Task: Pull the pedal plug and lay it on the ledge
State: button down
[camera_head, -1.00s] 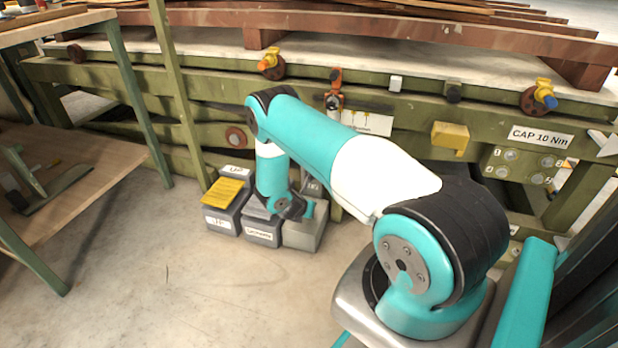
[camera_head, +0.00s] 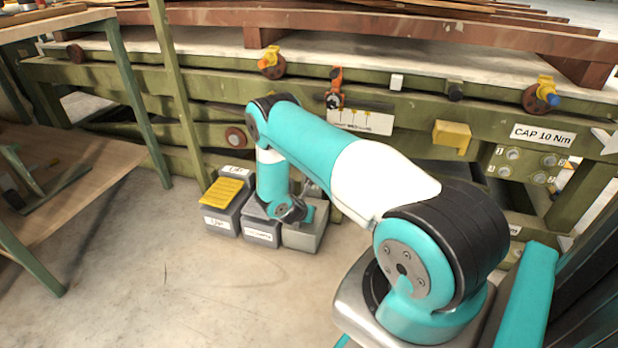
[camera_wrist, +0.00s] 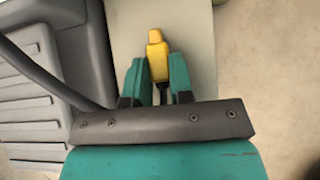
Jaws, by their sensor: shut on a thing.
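In the wrist view the yellow plug (camera_wrist: 157,45) is between the two teal fingers of my gripper (camera_wrist: 159,72), which is shut on it. A dark stem shows below the plug between the fingers. Behind them is the pale grey-green top of a box (camera_wrist: 190,20); I cannot tell whether the plug touches it. A grey ribbed pedal (camera_wrist: 35,95) is at the left, with a dark curved band. In the head view the pale box (camera_head: 303,236) stands on the floor, right of the grey pedals; my wrist hides the plug there.
A pedal unit with a yellow tread (camera_head: 228,191) stands left of a grey pedal box (camera_head: 261,233). A green machine frame (camera_head: 400,105) with valves and a yellow block (camera_head: 451,134) rises behind. A wooden bench (camera_head: 60,165) is at the left. Open concrete floor (camera_head: 190,290) lies in front.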

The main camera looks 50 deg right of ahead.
jog(key=c, duration=0.9)
grip_release()
jog(key=shift+p+v, duration=4.45)
jog(key=shift+v, duration=4.25)
